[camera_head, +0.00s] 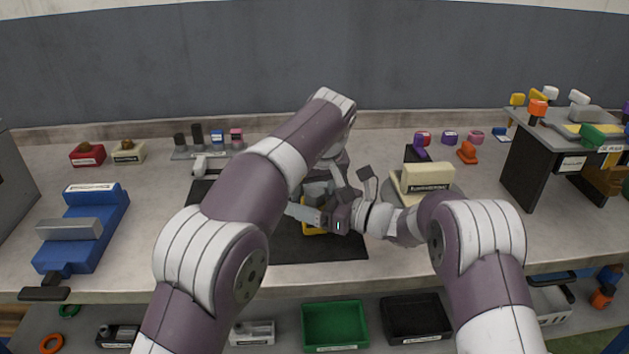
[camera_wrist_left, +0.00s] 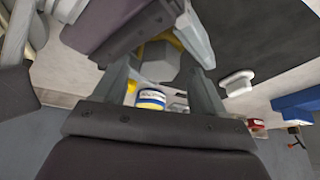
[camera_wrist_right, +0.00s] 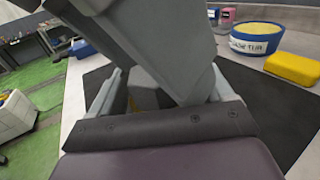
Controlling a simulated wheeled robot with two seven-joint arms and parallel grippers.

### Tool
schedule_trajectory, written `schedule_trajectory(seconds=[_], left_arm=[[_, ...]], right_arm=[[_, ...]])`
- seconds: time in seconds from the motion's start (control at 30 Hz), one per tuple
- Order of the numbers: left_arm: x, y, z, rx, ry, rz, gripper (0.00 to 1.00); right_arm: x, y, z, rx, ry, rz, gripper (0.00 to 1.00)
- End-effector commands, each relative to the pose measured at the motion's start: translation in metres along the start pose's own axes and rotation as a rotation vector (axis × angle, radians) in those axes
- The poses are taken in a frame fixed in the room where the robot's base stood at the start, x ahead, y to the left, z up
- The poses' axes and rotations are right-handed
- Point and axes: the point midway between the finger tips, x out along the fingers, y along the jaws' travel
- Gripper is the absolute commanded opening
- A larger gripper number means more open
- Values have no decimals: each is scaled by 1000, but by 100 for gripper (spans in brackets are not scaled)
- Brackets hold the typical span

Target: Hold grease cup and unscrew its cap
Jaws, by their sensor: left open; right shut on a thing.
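A grey faceted piece, apparently the grease cup's cap (camera_wrist_left: 160,62), shows between the fingers in the left wrist view, with a yellow part beside it. It also shows in the right wrist view (camera_wrist_right: 145,90). My right gripper (camera_head: 318,206) is shut on the grease cup, low over the dark mat. My left gripper (camera_head: 352,188) is open, pointing down from above, with its fingers either side of the cap's line of sight. Whether they touch the cap I cannot tell. The grippers hide much of the cup.
A dark mat (camera_head: 330,249) lies under the grippers. A blue and yellow tub (camera_wrist_right: 257,38) and a yellow block (camera_wrist_right: 295,68) are near it. A blue vise-like fixture (camera_head: 95,215) stands left. A labelled cream block (camera_head: 428,177) on a round plate is right.

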Motion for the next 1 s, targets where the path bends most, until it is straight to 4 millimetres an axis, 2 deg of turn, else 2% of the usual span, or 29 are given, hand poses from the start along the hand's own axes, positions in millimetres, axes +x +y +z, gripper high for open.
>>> schedule_trajectory(seconds=[0.03,0.1,0.17,0.2,0.23,0.27,0.3,0.37,0.5,0.53,0.57,0.6,0.77,1.0], left_arm=[[4,2,6,8,-17,-5,77],[4,2,6,9,-18,-5,51],[4,2,6,9,-18,-5,32],[4,2,6,9,-17,-4,19],[4,2,6,8,-16,-4,13],[3,2,5,8,-15,-4,13],[3,2,5,7,-14,-3,54],[2,2,4,7,-13,-2,74],[1,2,4,6,-10,1,74],[1,3,4,6,-10,1,66],[1,3,4,6,-10,2,75],[1,3,4,6,-9,2,77],[-1,4,2,5,-6,6,77],[-27,4,-10,4,-2,8,77]], right_arm=[[1,-1,6,-12,-9,0,25],[1,-1,7,-12,-10,0,25],[1,-1,7,-12,-10,0,25],[1,-1,6,-11,-10,0,25],[1,-1,6,-11,-9,0,25],[1,-1,6,-10,-9,0,25],[1,-1,6,-10,-9,0,25],[1,-1,5,-9,-8,0,25],[1,0,4,-7,-6,1,25],[1,0,4,-7,-6,1,25],[1,0,4,-7,-6,1,25],[1,0,4,-6,-5,1,25],[2,0,3,-5,-4,2,25],[2,1,1,-3,-1,2,25]])
